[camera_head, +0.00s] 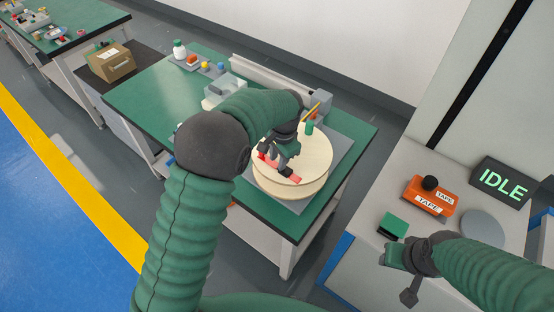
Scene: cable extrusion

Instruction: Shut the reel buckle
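A pale wooden cable reel (318,152) lies flat on a grey plate (343,147) on the green-topped table. Whether the fingers touch the buckle or are closed is too small to tell. My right gripper (397,272) is at the lower right, away from the reel, beside the grey machine's front edge. Its finger opening cannot be made out.
A green post (309,128) stands on the reel.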

